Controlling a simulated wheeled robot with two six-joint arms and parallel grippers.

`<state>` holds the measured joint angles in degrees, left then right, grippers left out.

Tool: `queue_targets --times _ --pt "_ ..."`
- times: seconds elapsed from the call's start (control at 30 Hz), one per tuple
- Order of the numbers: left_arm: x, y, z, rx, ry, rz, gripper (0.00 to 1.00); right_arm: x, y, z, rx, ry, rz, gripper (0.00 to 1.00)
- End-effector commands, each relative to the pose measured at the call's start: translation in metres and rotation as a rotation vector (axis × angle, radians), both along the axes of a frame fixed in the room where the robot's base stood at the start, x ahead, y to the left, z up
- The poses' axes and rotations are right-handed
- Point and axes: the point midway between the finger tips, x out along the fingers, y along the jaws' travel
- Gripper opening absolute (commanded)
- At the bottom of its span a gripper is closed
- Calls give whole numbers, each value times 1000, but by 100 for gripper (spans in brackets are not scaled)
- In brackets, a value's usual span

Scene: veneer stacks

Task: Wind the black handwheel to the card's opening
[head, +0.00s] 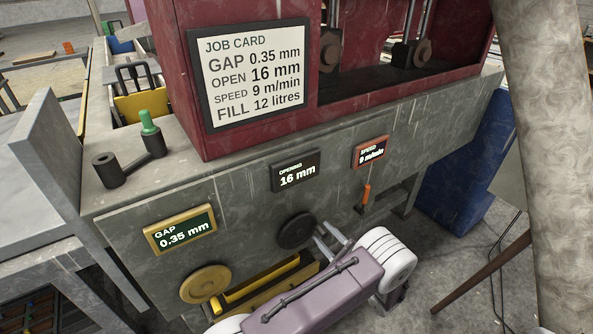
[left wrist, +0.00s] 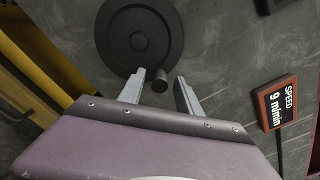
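The black handwheel (head: 297,230) is on the grey machine front, below the opening display (head: 297,170), which reads 16 mm. The job card (head: 252,75) reads OPEN 16 mm. In the left wrist view the handwheel (left wrist: 138,35) shows as a dark disc with a short knob (left wrist: 160,81) at its lower edge. My left gripper (head: 329,233) is just right of the wheel. In the left wrist view its fingers (left wrist: 160,78) are apart, one on each side of the knob, with visible gaps. My right gripper is not in view.
A yellow handwheel (head: 206,284) sits lower left under the gap display (head: 180,229), reading 0.35 mm. The speed display (head: 370,151) reads 9 m/min above an orange-handled lever (head: 366,194). A green-knobbed crank (head: 149,123) stands on the ledge.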

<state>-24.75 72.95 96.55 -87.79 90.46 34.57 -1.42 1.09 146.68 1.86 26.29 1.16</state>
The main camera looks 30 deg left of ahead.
Motion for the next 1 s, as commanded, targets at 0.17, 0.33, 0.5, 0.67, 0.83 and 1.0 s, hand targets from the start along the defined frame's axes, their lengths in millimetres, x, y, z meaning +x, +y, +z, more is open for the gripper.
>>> queue_targets --times 0.17,0.33,0.5,0.67,0.83,1.0 --pt "-1 -2 0 -1 0 -1 41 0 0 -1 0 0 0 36" --pt "-8 -21 -1 0 0 -3 41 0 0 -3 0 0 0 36" --pt "-16 -40 -1 -1 1 -3 41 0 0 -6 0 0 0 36" --pt "-23 -57 -1 0 -1 -2 41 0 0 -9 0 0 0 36" --pt "-27 -65 0 0 0 0 41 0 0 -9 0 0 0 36" --pt "-27 -65 0 0 0 0 41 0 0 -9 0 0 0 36"
